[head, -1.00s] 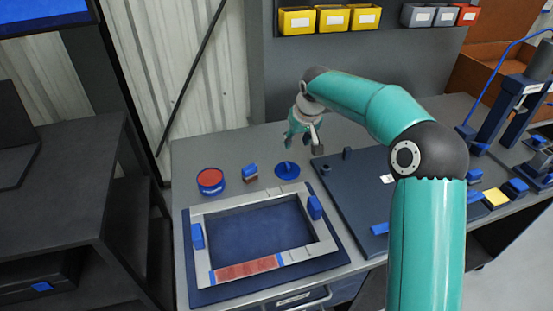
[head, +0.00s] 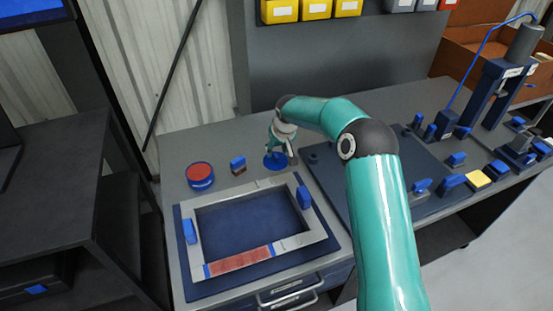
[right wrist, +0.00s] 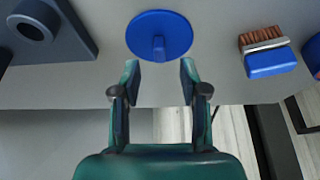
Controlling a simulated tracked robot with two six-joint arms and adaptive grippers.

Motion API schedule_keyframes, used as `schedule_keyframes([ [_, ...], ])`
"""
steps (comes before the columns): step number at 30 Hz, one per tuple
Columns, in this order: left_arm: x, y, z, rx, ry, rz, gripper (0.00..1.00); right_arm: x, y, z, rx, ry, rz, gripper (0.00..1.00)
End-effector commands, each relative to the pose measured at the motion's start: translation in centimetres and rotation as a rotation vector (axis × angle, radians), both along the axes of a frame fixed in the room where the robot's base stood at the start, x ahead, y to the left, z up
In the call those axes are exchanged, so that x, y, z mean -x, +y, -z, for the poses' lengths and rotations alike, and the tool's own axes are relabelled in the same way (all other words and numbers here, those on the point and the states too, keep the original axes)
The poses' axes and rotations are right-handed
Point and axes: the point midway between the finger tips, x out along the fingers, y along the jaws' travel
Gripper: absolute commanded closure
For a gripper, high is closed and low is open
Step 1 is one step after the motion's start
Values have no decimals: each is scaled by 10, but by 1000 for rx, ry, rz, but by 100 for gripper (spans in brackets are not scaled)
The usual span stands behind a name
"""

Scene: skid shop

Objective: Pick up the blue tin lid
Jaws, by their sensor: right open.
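The blue tin lid (head: 272,163) is a flat round disc with an upright tab handle, lying on the grey bench. In the right wrist view the lid (right wrist: 160,35) lies just beyond the fingertips, its tab pointing toward the gap between them. My right gripper (right wrist: 159,68) is open and empty, with a finger to each side of the tab. In the head view my right gripper (head: 282,154) is over the lid and partly hides it. My left gripper is not in view.
A red-topped blue tin (head: 200,175) and a blue-handled brush (head: 238,165) stand left of the lid. A grey frame on a blue mat (head: 187,287) lies in front. A dark plate (head: 340,190) lies to the right. Bins (head: 314,8) hang behind.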

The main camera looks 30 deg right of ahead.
Motion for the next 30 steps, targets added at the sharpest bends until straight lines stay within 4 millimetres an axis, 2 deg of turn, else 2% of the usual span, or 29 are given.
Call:
schedule_keyframes([
  [4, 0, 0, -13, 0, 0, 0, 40, -7, -2, 19, -1, 4, 0, 56],
  [9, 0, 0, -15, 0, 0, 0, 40, -14, -3, 36, 0, 2, 0, 56],
  [17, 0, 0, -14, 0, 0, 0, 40, -15, -4, 39, 0, 0, 0, 56],
  [25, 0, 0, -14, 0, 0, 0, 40, -15, -4, 38, -1, 0, 0, 100],
  [30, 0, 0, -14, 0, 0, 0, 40, -15, -4, 38, 0, 0, 0, 100],
])
